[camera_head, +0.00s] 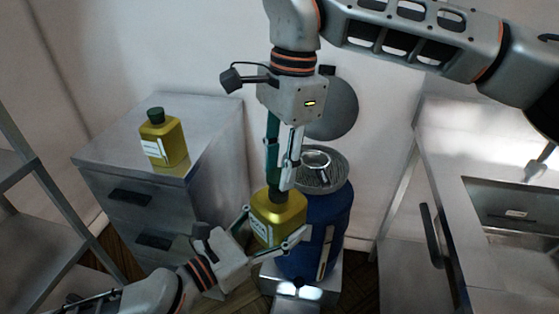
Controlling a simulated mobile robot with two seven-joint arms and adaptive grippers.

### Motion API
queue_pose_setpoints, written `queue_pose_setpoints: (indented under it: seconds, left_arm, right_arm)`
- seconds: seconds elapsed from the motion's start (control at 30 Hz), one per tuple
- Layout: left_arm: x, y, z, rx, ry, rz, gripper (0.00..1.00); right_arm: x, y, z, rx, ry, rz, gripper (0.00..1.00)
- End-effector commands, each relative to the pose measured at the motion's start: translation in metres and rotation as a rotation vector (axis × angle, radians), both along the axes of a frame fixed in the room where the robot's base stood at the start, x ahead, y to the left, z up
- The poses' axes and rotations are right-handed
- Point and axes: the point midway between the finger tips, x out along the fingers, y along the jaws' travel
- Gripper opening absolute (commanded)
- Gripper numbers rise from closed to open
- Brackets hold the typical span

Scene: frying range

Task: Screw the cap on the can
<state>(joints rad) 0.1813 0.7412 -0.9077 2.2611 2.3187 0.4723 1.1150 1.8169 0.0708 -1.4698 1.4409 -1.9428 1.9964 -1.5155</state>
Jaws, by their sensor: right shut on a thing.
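A yellow can (280,215) with a pale label is at the lower middle, in front of a blue drum. My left gripper (268,238) comes in from the lower left and has its fingers on both sides of the can, shut on it. A dark green cap (277,197) is at the top of the can. My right gripper (279,184) points down from above, with its fingers shut on the cap. The fingers partly hide the cap, so I cannot tell how tightly it sits on the neck.
A second yellow can (164,140) with a dark cap stands on a grey drawer cabinet (110,150) at the left. The blue drum (325,225), with a round metal top (328,178), stands close behind the held can. A steel sink counter (450,150) is at the right, shelving (40,225) at the left.

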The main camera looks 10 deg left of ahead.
Motion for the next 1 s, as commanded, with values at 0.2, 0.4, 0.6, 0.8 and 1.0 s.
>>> queue_pose_setpoints:
  seconds: [0.2, 0.4, 0.6, 0.8, 1.0]
  left_arm:
    - [0.000, 0.000, 0.001, -0.001, -0.001, 0.000, 0.26]
    - [0.000, 0.000, 0.000, -0.001, -0.001, 0.000, 0.26]
    - [0.000, 0.000, 0.001, -0.001, -0.001, 0.000, 0.26]
    - [0.000, 0.000, 0.001, -0.001, -0.001, 0.000, 0.26]
    - [0.000, 0.000, 0.001, -0.001, -0.001, 0.000, 0.26]
  right_arm:
    - [0.000, 0.000, -0.009, 0.001, 0.001, -0.001, 0.23]
    - [0.000, 0.000, -0.008, 0.001, 0.001, -0.001, 0.23]
    - [0.000, 0.000, -0.008, 0.000, 0.000, -0.001, 0.23]
    - [0.000, 0.000, -0.010, 0.000, 0.000, -0.001, 0.23]
    - [0.000, 0.000, -0.014, -0.001, 0.001, 0.000, 0.23]
